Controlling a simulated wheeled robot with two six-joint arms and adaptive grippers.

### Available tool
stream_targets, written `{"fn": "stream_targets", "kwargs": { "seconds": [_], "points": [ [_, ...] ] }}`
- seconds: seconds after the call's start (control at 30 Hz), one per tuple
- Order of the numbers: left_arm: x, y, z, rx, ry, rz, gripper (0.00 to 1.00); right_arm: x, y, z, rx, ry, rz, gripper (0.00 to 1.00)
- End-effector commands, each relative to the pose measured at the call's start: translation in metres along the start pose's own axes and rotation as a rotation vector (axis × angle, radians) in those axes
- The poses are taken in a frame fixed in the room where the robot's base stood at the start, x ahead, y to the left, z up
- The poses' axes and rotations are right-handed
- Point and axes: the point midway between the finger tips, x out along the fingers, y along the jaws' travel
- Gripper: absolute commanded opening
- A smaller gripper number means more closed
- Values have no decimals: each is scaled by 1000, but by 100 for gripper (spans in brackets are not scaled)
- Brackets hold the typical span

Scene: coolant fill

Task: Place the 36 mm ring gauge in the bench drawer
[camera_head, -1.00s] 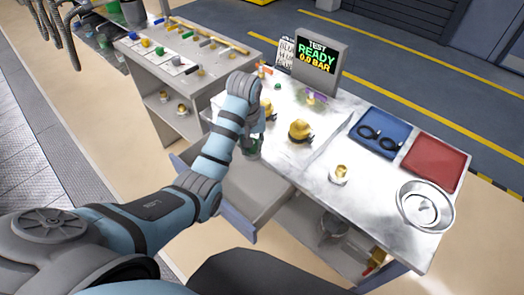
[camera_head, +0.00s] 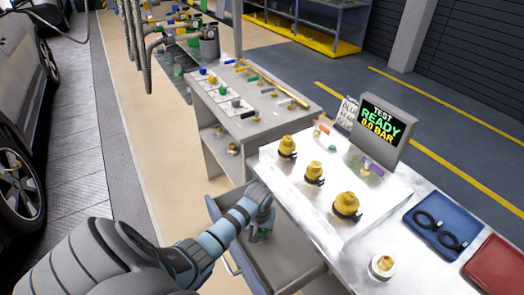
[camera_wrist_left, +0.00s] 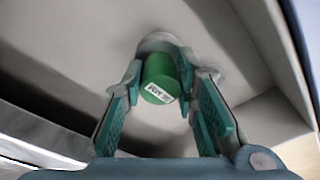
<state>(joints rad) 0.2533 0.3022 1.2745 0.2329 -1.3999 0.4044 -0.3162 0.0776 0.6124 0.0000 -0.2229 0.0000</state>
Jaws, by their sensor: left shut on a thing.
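My left gripper (camera_head: 260,232) is over or inside the open bench drawer (camera_head: 290,268), close to the bench edge. In the left wrist view, the fingers (camera_wrist_left: 164,98) are shut on a green cylindrical piece (camera_wrist_left: 159,75), which appears to be the ring gauge. Its white label shows "MM", but the number is not legible. The drawer's pale floor and walls (camera_wrist_left: 255,45) lie behind it. I cannot tell whether the gauge touches the drawer floor. My right gripper is not in view.
The bench top (camera_head: 340,262) carries several yellow-brass fittings (camera_head: 346,206), a test display (camera_head: 383,128), a blue tray (camera_head: 442,228) with black rings and a red tray (camera_head: 497,265). A grey cart (camera_head: 215,150) with small parts stands beyond the drawer.

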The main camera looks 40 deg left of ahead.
Motion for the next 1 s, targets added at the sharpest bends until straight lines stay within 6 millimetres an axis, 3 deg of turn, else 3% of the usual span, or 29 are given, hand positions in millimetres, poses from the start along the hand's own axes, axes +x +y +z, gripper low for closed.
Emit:
{"fn": "stream_targets", "kwargs": {
  "seconds": [0.1, 0.23, 0.53, 0.57, 0.67, 1.0],
  "points": [
    [25, 0, 4, -2, -2, -1, 0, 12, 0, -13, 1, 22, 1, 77],
    [27, -1, 4, -2, -1, -2, 0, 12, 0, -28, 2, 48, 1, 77],
    [31, -1, 5, -3, -2, -2, 0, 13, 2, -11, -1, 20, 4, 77],
    [30, -1, 5, -3, -2, -2, 31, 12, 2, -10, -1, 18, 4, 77],
    [30, -1, 5, -2, -1, -1, 47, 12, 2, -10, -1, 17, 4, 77],
    [26, -1, 4, -2, 0, -1, 47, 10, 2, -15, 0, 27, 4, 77]
  ]
}}
